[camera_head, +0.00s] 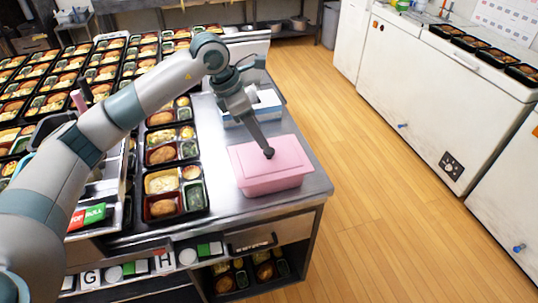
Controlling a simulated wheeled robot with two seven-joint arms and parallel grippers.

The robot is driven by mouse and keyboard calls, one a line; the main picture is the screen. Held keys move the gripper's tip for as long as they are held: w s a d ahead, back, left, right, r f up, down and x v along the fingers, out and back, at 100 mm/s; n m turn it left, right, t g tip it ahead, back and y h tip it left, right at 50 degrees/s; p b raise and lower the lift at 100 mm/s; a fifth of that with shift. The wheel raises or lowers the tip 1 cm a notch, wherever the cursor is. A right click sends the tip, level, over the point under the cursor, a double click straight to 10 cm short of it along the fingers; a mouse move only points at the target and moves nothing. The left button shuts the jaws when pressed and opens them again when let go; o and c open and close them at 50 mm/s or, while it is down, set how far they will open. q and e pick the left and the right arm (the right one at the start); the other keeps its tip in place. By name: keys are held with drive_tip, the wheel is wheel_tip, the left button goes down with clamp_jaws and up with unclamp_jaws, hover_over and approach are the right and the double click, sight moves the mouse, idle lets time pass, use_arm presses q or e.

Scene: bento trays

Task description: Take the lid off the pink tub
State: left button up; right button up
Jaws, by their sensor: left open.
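The pink tub (272,184) stands on the steel counter near its right front corner. Its pink lid (292,148) covers the top and looks flat and level. My left gripper (267,150) points down over the middle of the lid, its fingertips at or just above the lid's surface. It is open. A small dark piece shows at the fingertips; I cannot tell whether it is a knob on the lid or part of the gripper. Whether the fingers touch the lid is unclear. My right gripper is not in view.
A blue and white box (263,101) stands just behind the tub. Filled bento trays (175,203) line the counter to the left. The steel counter (222,224) is bare in front of the tub. Wooden floor (375,200) lies open to the right, before white freezers (425,85).

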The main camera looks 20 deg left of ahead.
sight(268, 150)
use_arm(q)
drive_tip(key=shift+x, duration=1.05)
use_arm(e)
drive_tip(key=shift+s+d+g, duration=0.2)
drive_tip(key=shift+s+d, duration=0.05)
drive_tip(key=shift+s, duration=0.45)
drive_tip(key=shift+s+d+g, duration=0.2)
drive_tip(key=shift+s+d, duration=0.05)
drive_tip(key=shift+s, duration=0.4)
use_arm(q)
drive_tip(key=shift+p, duration=0.3)
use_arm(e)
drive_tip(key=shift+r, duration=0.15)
use_arm(q)
drive_tip(key=shift+w+d+f+p, duration=0.1)
drive_tip(key=shift+d+f+p, duration=0.05)
drive_tip(key=shift+f+p, duration=0.4)
drive_tip(key=p+x, duration=0.1)
drive_tip(key=x, duration=0.2)
drive_tip(key=shift+p, duration=0.3)
drive_tip(key=shift+w+d+f, duration=0.1)
drive_tip(key=shift+w+f, duration=0.05)
drive_tip(key=shift+f, duration=0.4)
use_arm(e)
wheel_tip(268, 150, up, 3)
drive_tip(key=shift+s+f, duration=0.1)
use_arm(q)
drive_tip(key=c, duration=1.1)
